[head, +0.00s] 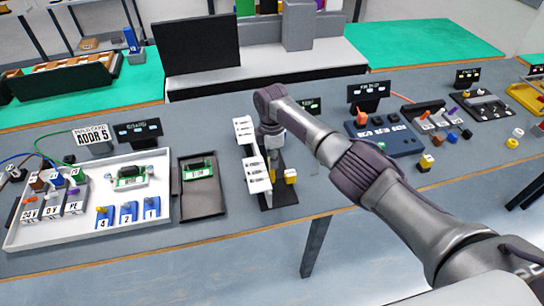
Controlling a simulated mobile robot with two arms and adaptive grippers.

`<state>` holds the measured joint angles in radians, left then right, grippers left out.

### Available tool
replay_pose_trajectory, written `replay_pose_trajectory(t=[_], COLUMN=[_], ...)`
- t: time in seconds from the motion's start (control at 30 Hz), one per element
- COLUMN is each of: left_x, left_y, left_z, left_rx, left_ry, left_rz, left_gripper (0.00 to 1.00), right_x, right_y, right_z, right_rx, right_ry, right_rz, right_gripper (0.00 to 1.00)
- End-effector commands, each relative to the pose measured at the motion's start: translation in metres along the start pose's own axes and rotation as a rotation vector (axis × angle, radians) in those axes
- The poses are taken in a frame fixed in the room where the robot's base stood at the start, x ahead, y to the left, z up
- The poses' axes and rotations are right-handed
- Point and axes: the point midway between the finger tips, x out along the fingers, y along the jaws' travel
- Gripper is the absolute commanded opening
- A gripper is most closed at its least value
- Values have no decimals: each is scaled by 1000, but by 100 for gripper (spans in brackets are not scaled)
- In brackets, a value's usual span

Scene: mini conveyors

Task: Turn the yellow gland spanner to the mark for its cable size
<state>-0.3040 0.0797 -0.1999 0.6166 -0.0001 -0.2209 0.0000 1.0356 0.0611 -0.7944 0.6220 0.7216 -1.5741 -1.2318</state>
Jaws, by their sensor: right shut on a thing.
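My right gripper (273,158) points down over a black base plate (283,196) at the middle of the bench. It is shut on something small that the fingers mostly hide. A small yellow piece with a pale top (291,176) stands on the plate, just right of and below the fingertips. I cannot tell whether it is the gland spanner or whether it touches the gripper. A white upright panel with dark slots and marks (258,182) stands close to the left of the gripper. The size marks are too small to read. My left gripper is not in view.
A white tray (30,238) with terminals and blue numbered blocks lies at the left, beside a dark tray (198,205). The bench's front strip is mostly clear.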

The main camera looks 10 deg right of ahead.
Motion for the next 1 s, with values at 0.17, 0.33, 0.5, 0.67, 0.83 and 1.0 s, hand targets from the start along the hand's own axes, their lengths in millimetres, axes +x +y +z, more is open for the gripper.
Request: replay_pose_trajectory(t=[0.17, 0.33, 0.5, 0.67, 0.83, 1.0], left_x=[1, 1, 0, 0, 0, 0], left_y=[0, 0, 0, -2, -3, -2], left_z=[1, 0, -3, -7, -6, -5], left_rx=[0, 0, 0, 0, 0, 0], left_ry=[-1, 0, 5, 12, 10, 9], left_rz=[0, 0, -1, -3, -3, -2], left_gripper=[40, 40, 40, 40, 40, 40], right_x=[4, 5, 3, 2, -11, -44], right_y=[-2, -2, -2, -1, 0, 0], right_z=[2, 2, 1, 1, 1, 1], right_rx=[1, 2, 1, 1, 1, 0], right_ry=[-6, -6, -4, -3, -2, -2], right_rz=[-8, -9, -6, -4, 0, 0], right_gripper=[0, 29, 40, 40, 40, 40])
